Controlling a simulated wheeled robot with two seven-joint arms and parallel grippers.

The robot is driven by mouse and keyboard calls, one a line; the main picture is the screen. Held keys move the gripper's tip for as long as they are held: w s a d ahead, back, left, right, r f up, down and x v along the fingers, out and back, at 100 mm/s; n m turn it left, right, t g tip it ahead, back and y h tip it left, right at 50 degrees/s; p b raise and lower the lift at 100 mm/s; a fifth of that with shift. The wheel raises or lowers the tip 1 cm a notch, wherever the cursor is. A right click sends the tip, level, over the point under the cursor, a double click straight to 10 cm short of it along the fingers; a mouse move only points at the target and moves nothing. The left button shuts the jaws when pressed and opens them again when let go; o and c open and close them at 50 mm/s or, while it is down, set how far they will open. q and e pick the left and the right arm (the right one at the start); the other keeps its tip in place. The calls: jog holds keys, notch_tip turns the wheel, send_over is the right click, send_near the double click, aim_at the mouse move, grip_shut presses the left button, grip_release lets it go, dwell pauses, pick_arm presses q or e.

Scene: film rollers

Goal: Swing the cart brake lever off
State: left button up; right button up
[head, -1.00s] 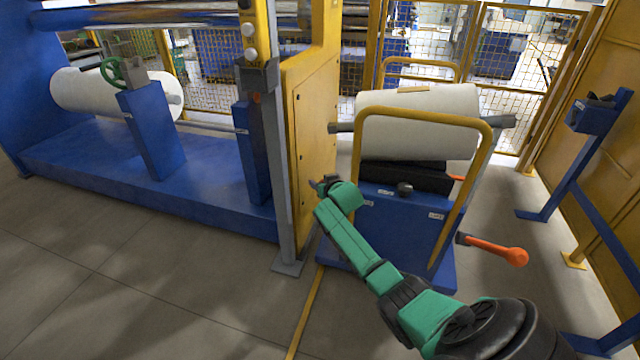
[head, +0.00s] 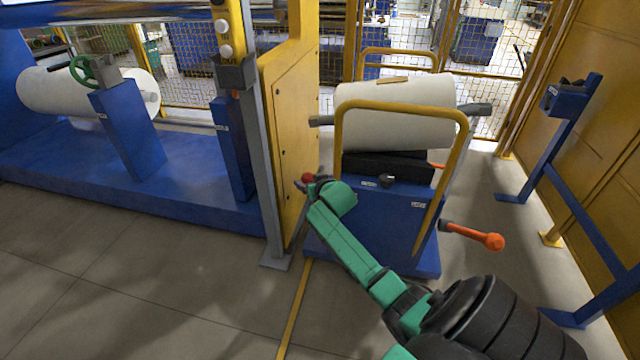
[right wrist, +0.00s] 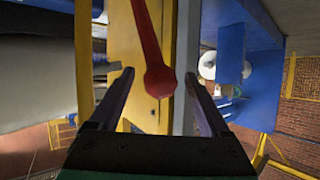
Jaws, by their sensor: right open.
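The blue cart (head: 375,235) carries a white roll and has a yellow hoop handle. A red lever with a ball knob (right wrist: 160,80) shows in the right wrist view, its knob between my fingers with gaps on both sides. The knob also shows in the head view (head: 308,178), at the cart's left side. My right gripper (right wrist: 158,92) is open around the knob; I see no firm contact. In the head view its fingers (head: 306,185) are small and partly hidden. An orange-handled lever (head: 480,237) sticks out at the cart's right side. My left gripper is not in view.
A yellow panel (head: 290,140) and grey post (head: 268,170) stand close left of my right gripper. A blue machine stand (head: 130,190) is further left. A blue rack (head: 565,150) stands at right. The floor (head: 150,290) at front left is clear.

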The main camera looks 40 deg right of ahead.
jog(key=p+v, duration=0.1)
jog(key=v, duration=0.8)
jog(key=shift+s, duration=0.25)
jog(key=s+a+f+n+g+y+p, duration=0.1)
jog(key=s+a+f+g+p, duration=0.15)
jog(key=s+f, duration=0.45)
jog(key=s+a+f+n+g+y+p, duration=0.1)
jog(key=s+a+f+g+p, duration=0.15)
jog(key=f, duration=0.85)
jog(key=s+a+f+n+g+y+p, duration=0.1)
jog(key=s+a+f, duration=0.25)
jog(key=f, duration=0.55)
jog(key=s+a+f+n+g+p, duration=0.1)
jog(key=s+a+f, duration=0.1)
jog(key=s, duration=0.7)
jog(key=s+a+f+n+g+p, duration=0.1)
jog(key=s+a+f+g, duration=0.1)
jog(key=s+f, duration=0.3)
jog(key=s+a+f+n+g+y+p, duration=0.1)
jog(key=s+a+f+n+g, duration=0.1)
jog(key=s, duration=1)
jog(key=shift+s+a+f, duration=0.35)
jog(key=shift+a+f, duration=0.5)
jog(key=shift+a, duration=0.2)
